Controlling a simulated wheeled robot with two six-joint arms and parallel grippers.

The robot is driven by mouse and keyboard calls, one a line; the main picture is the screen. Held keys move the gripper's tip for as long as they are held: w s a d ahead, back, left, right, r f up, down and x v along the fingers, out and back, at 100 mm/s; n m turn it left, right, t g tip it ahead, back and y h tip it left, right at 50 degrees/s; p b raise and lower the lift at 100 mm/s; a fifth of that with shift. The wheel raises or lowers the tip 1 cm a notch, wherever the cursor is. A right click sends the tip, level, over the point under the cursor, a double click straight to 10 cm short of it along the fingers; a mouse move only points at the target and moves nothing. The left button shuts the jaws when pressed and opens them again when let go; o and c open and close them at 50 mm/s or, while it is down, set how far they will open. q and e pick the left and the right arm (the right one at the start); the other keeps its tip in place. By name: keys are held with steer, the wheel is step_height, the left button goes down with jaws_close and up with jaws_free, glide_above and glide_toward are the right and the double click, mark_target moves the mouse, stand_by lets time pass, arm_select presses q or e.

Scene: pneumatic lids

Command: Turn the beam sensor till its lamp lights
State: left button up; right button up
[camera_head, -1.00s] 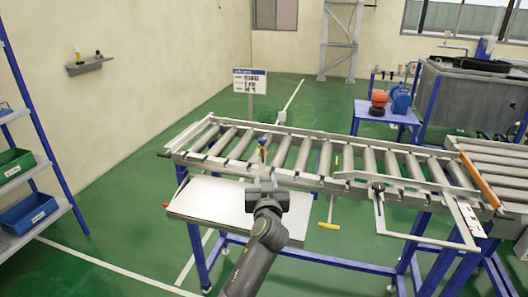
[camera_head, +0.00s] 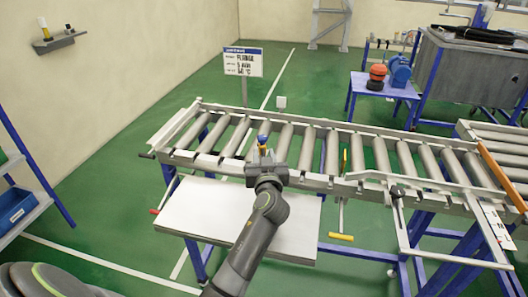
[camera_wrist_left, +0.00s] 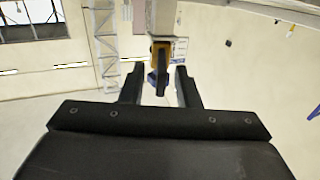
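The beam sensor (camera_head: 263,140) is a small blue-topped piece on the near side rail of the roller conveyor (camera_head: 330,184). In the left wrist view it seems to be the orange-yellow block (camera_wrist_left: 161,48) with blue and dark parts below it, straight ahead between the fingers. My left gripper (camera_head: 263,158) is right at the sensor and hides its lower part. In the wrist view the left gripper (camera_wrist_left: 158,75) has its two dark fingers apart, one on each side of the sensor. I cannot tell whether they touch it, nor see a lit lamp. My right gripper is not in view.
A white panel (camera_head: 225,216) lies below the conveyor's near side. A yellow-handled rod (camera_head: 341,237) and a pale frame (camera_head: 440,252) stick out to its right. A sign (camera_head: 243,62) stands behind. A blue table (camera_head: 385,90) holds an orange and a blue device.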

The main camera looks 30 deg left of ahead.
arm_select(q)
steer(key=shift+s+d+r, duration=0.1)
jaws_close()
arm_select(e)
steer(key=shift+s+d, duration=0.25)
arm_select(q)
steer(key=shift+s+a+r+m+t+h+p, duration=0.2)
steer(key=shift+a+m+t+h+p, duration=0.25)
steer(key=shift+m+t+h+p, duration=0.4)
steer(key=h, duration=0.1)
steer(key=m+h+p, duration=0.1)
steer(key=shift+s+a+m+h+p, duration=0.1)
steer(key=shift+a+m+h+p, duration=0.15)
steer(key=shift+a+h+p, duration=0.1)
steer(key=shift+a+f+m+t+h, duration=0.1)
steer(key=shift+f+m+t+h, duration=0.05)
steer(key=shift+m+t+h, duration=0.2)
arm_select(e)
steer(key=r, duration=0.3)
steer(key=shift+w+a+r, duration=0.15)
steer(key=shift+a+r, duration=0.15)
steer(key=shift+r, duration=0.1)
arm_select(q)
steer(key=shift+h, duration=0.25)
jaws_free()
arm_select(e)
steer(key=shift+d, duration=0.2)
